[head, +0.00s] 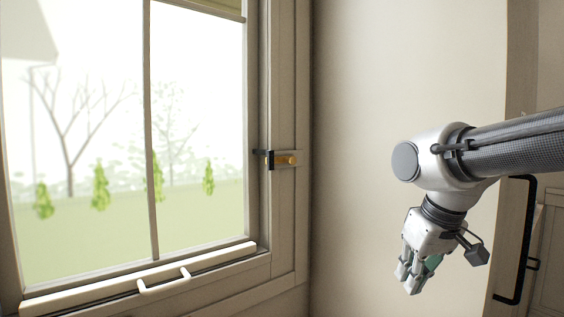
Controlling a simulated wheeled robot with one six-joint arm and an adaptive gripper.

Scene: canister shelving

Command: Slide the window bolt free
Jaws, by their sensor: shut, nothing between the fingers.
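The window bolt (286,160) is a small brass-coloured knob or barrel on a pale plate on the right side of the window frame. A dark bracket (269,160) sits just left of the brass part, at the frame's edge. The window (152,130) looks closed, with garden behind the glass. My gripper (409,285) hangs pointing down at the right, in front of the plain wall, well apart from the bolt and lower than it. Its fingers are shut and empty, with a green patch showing on them.
A white handle (164,281) sticks out from the window's bottom rail. A dark door handle (522,240) stands at the far right behind my arm. The bare wall (355,150) between bolt and arm has nothing in front of it.

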